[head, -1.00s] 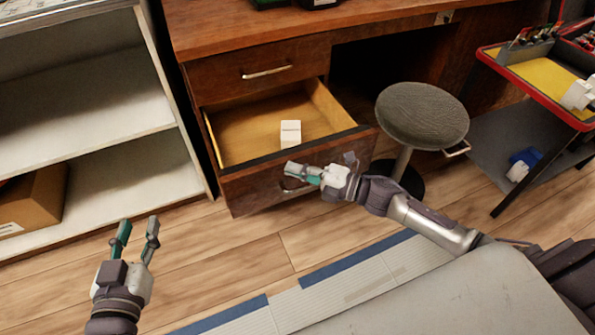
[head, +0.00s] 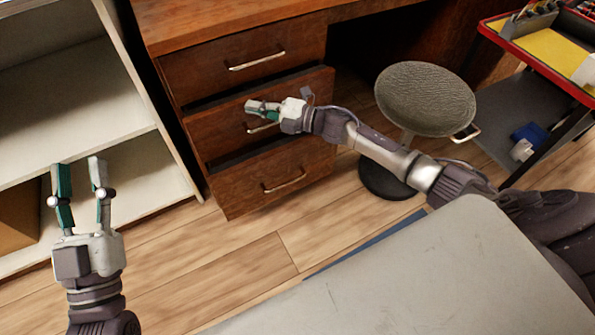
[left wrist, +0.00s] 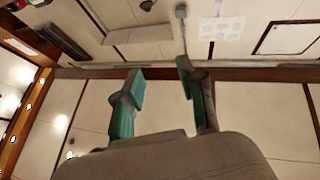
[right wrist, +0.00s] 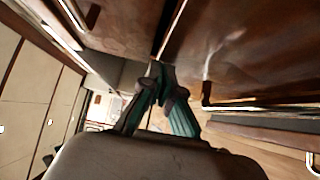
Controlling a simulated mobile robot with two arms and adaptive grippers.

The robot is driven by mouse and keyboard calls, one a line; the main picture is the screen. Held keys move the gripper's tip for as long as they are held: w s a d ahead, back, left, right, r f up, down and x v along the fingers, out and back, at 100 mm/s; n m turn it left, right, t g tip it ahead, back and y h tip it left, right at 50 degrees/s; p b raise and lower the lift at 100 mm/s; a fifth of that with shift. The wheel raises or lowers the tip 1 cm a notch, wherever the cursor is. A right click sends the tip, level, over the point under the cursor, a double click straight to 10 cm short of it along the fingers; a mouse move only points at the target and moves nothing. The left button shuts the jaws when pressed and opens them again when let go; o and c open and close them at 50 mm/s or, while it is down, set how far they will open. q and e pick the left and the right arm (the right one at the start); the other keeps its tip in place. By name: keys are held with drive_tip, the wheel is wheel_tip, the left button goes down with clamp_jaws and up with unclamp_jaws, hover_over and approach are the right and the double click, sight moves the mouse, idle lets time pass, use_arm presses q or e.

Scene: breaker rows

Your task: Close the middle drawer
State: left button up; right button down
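The middle drawer (head: 220,133) is in the brown wooden desk, between the top and bottom drawers. Its front looks nearly flush, with a dark band along its top edge; I cannot tell if a small gap is left. Its inside is hidden. My right gripper (head: 256,108) is at the front of this drawer, just above its metal handle (head: 262,127), partly covering it. In the right wrist view its fingertips (right wrist: 162,76) meet, with nothing seen between them, close to brown wood. My left gripper (head: 79,164) is open and empty, in front of the shelf at left.
The top drawer (head: 205,72) and bottom drawer (head: 235,190) look shut. A round grey stool (head: 425,97) stands right of the drawers, near my right arm. A white shelf unit (head: 70,95) is at left. A red-rimmed cart (head: 535,62) is at right. Wooden floor in front is clear.

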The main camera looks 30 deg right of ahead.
use_arm(q)
drive_tip(key=shift+r+t, duration=0.5)
drive_tip(key=shift+r, duration=0.2)
use_arm(e)
drive_tip(key=shift+w, duration=1)
drive_tip(key=shift+s, duration=0.15)
